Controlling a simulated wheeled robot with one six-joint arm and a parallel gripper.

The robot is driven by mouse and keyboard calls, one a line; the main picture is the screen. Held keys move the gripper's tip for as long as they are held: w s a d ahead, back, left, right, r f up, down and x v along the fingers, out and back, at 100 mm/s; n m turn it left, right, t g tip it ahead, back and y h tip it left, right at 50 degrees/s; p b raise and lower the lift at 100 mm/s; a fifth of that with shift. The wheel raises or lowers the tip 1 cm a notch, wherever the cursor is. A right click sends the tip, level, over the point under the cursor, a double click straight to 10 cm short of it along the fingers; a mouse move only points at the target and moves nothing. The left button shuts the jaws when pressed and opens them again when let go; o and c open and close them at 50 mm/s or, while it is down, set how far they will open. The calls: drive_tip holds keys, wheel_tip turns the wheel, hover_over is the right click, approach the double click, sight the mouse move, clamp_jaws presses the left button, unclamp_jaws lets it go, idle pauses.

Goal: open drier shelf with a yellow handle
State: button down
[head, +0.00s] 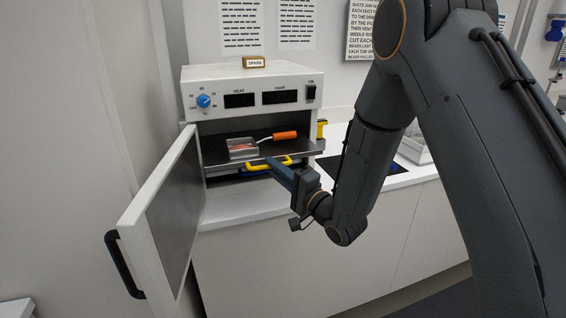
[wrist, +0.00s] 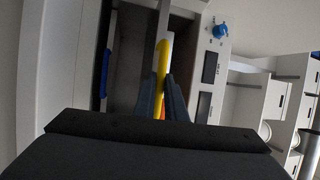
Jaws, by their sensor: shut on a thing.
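The white drier (head: 255,80) stands on the counter with its door (head: 158,222) swung open to the left. Inside, a grey shelf (head: 218,161) carries a yellow handle (head: 258,166) on its front edge. My gripper (head: 276,168) is shut on the yellow handle, coming from the lower right. In the wrist view the yellow handle (wrist: 162,58) runs up between the two fingers (wrist: 162,92). The fingers hide part of the handle. A second shelf with a blue handle (head: 256,174) sits below; the blue handle also shows in the wrist view (wrist: 105,72).
A clear tray (head: 242,148) and an orange-handled tool (head: 284,136) lie on the yellow-handled shelf. The open door with its black handle (head: 124,264) stands left of my arm. A black panel (head: 372,167) and a tray (head: 414,150) are right of the drier.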

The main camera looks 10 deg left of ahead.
drive_tip(key=shift+r, duration=0.35)
drive_tip(key=c, duration=1.9)
unclamp_jaws()
drive_tip(key=shift+o, duration=0.4)
drive_tip(key=shift+f, duration=0.15)
drive_tip(key=shift+d, duration=0.1)
drive_tip(key=b+v, duration=0.2)
drive_tip(key=v, duration=0.5)
drive_tip(key=shift+s+d+b, duration=0.25)
drive_tip(key=shift+d+b, duration=0.05)
drive_tip(key=shift+f, duration=0.15)
